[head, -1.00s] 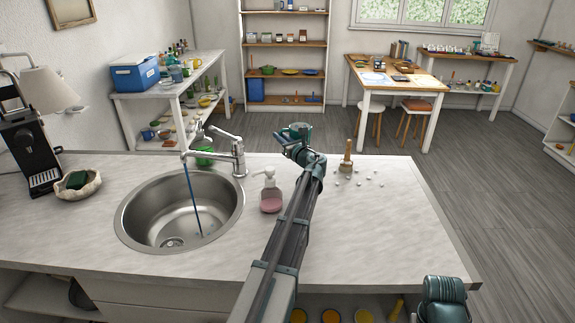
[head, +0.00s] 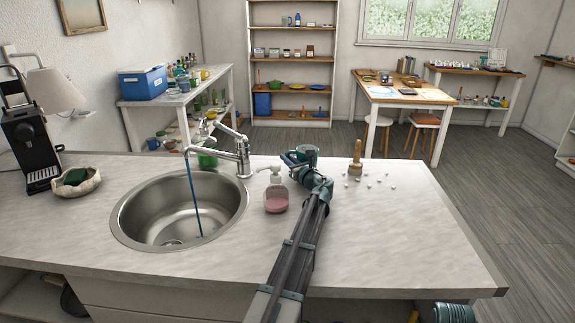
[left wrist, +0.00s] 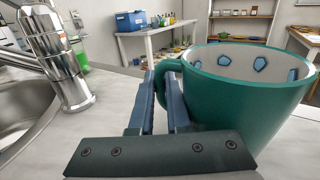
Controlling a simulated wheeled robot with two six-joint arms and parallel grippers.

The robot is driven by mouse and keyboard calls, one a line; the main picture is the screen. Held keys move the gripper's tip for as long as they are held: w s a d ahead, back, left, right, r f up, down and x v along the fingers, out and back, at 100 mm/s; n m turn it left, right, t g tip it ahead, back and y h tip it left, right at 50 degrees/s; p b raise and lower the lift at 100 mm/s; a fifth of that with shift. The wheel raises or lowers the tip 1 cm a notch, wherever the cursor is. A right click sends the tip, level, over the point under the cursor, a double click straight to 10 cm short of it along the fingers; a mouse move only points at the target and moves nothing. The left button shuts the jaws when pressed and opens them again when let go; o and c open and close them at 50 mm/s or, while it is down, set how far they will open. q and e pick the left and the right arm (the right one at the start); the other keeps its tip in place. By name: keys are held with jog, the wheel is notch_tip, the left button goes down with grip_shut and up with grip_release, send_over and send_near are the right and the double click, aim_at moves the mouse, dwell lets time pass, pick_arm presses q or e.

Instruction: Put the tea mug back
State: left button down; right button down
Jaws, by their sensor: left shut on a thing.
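The tea mug (left wrist: 235,100) is dark teal green outside and pale inside with blue patches. In the left wrist view it stands upright, its handle between the two fingers of my left gripper (left wrist: 160,85), which is shut on that handle. In the head view the mug (head: 307,151) is small, at the far edge of the counter past the sink, with my left gripper (head: 291,158) beside it. I cannot tell whether its base touches the counter. My right gripper is not in view.
A soap bottle (head: 276,192) stands left of my arm; the sink (head: 150,235) and faucet (head: 243,155) are further left. The counter's right part (head: 400,235) is clear.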

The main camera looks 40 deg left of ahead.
pick_arm(q)
jog(key=shift+r, duration=0.1)
jog(key=c, duration=1.3)
grip_release()
jog(key=shift+f, duration=0.2)
jog(key=shift+c, duration=0.2)
jog(key=o, duration=0.5)
jog(key=shift+r, duration=0.1)
jog(key=shift+c, duration=0.2)
jog(key=shift+r, duration=0.25)
jog(key=v, duration=1.2)
